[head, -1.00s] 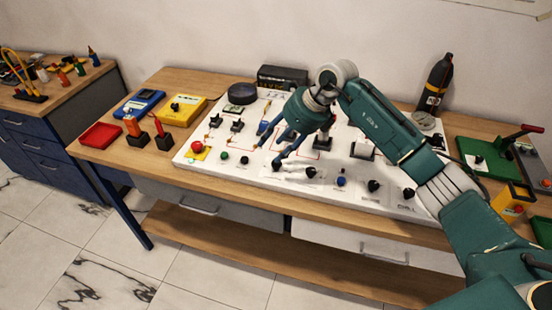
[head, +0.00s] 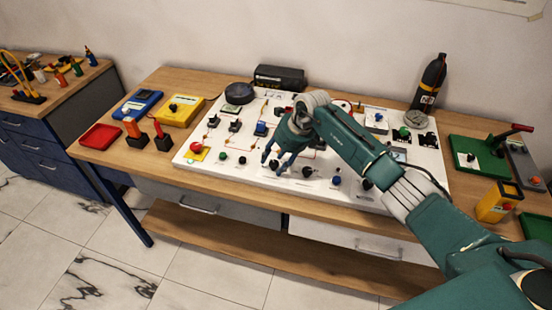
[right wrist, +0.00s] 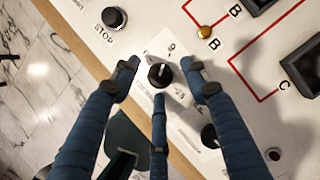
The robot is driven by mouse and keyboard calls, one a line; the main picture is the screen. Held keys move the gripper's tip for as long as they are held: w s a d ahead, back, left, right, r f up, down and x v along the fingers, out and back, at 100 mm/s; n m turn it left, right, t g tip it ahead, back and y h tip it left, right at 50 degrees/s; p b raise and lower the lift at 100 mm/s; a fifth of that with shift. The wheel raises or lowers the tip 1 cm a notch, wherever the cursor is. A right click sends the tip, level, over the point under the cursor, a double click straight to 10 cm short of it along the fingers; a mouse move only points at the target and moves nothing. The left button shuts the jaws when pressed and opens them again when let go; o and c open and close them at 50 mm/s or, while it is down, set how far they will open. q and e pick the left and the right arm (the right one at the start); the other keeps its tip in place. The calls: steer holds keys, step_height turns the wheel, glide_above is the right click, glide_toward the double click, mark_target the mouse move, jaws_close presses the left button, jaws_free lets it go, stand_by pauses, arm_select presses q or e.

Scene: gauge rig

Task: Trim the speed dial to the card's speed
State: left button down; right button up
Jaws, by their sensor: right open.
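A black dial knob (right wrist: 160,75) with a pale pointer line sits on a small white scale plate in the right wrist view; a 9 shows above it, and the other marks are too small to read surely. My right gripper (right wrist: 160,72) is open, its blue fingers spread around the knob with visible gaps. In the head view the right gripper (head: 272,162) is low over the front part of the white panel (head: 200,165), its fingers partly covering this knob. I cannot make out which thing is the card. My left gripper is out of view.
A black STOP button (right wrist: 115,18) and another black knob (right wrist: 209,135) flank the dial. A blue knob (head: 336,180) and a red button (head: 196,147) are also on the panel. A black box (head: 280,77) and dark bottle (head: 431,82) stand behind.

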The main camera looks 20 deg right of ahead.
jaws_close()
steer(key=shift+r+m, duration=0.1)
steer(key=shift+m, duration=0.3)
steer(key=shift+a+m+t, duration=0.1)
steer(key=shift+m+t, duration=0.2)
steer(key=shift+m, duration=0.3)
steer(key=shift+m+h, duration=0.5)
steer(key=shift+m, duration=0.3)
steer(key=shift+a+m+t+h+b, duration=0.15)
steer(key=shift+m+h, duration=0.25)
steer(key=shift+m, duration=0.65)
steer(key=shift+a+m+t+h+b, duration=0.15)
steer(key=shift+m+h, duration=0.25)
steer(key=shift+m, duration=0.65)
steer(key=shift+d+r, duration=0.1)
